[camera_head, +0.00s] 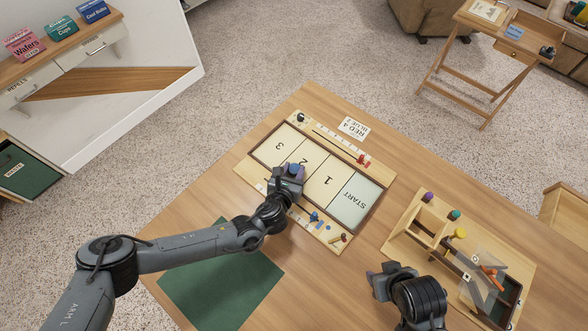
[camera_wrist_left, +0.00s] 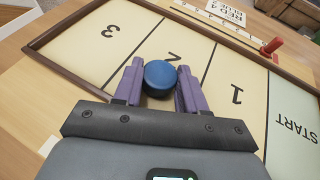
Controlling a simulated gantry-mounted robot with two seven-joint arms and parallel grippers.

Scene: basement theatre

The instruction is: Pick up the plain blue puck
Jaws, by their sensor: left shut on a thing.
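The plain blue puck (camera_wrist_left: 160,77) sits between the purple fingers of my left gripper (camera_wrist_left: 153,91), which is shut on it. Its visible top is smooth and unmarked. In the head view the blue top of the puck (camera_head: 294,168) shows at the tip of my left gripper (camera_head: 293,174), over the board's section marked 2. I cannot tell whether the puck touches the board (camera_head: 325,183). My right gripper (camera_head: 382,279) is at the lower right, apart from the board; its fingertips are too unclear to read.
A score card (camera_head: 353,128) lies behind the board. Red (camera_head: 363,159) and blue (camera_head: 314,217) markers stand on its rails. A wooden tray (camera_head: 402,236) with coloured knobs and a clear panel stands at right. A green mat (camera_head: 235,287) lies under my left arm.

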